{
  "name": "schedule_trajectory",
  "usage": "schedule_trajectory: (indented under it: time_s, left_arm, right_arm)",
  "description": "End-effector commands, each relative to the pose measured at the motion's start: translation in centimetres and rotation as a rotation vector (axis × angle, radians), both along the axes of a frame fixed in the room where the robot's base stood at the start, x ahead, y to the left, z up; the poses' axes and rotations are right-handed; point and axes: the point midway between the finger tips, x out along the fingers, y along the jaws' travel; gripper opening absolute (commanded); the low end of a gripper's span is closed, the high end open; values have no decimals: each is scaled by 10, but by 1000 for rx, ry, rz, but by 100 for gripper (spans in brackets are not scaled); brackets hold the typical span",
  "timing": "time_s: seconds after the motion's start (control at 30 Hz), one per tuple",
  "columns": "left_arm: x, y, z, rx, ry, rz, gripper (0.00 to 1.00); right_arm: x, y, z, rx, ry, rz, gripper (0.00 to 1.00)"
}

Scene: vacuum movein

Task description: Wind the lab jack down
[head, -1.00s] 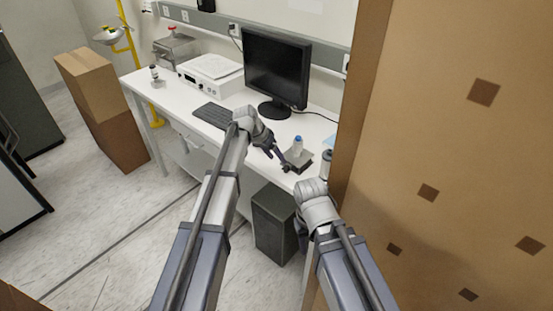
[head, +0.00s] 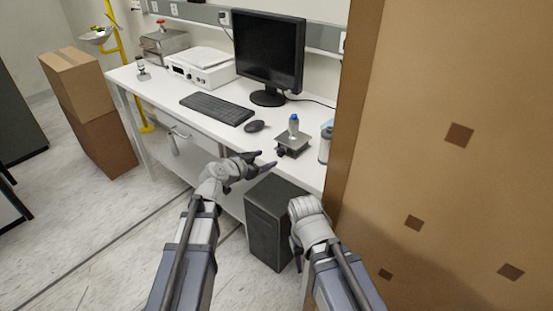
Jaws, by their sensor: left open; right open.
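The lab jack (head: 293,145) stands near the front edge of the bench, right of the mouse. A small bottle with a blue cap (head: 294,126) stands on its top plate. A dark knob (head: 281,152) shows at the jack's front left. My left gripper (head: 268,160) is open and empty, in front of the bench edge, a little left of the knob and apart from it. My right gripper (head: 297,256) is low in front of the dark computer case, pointing down. Its fingers are mostly hidden behind its own wrist.
A white bottle (head: 325,146) stands close right of the jack. A mouse (head: 254,126), keyboard (head: 217,108) and monitor (head: 269,52) are on the bench (head: 165,99). A tall brown panel (head: 440,120) blocks the right side. The computer case (head: 268,222) stands below the bench.

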Motion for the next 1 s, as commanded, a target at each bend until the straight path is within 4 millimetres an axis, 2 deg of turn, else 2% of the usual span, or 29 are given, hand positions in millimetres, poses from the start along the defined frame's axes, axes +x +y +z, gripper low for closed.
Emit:
schedule_trajectory:
  time_s: [0.17, 0.6, 0.9, 1.0]
  left_arm:
    - [10, -6, -6, -1, 1, -1, 67]
    - [59, -35, -29, -1, 2, -1, 67]
    - [61, -38, -29, 0, 3, -1, 67]
    - [61, -38, -29, 0, 3, -1, 58]
  right_arm:
    - [0, 0, -6, 0, 0, 0, 50]
    - [0, 0, -29, 0, 0, 0, 50]
    - [0, 0, -29, 0, 0, 0, 50]
    - [0, 0, -29, 0, 0, 0, 50]
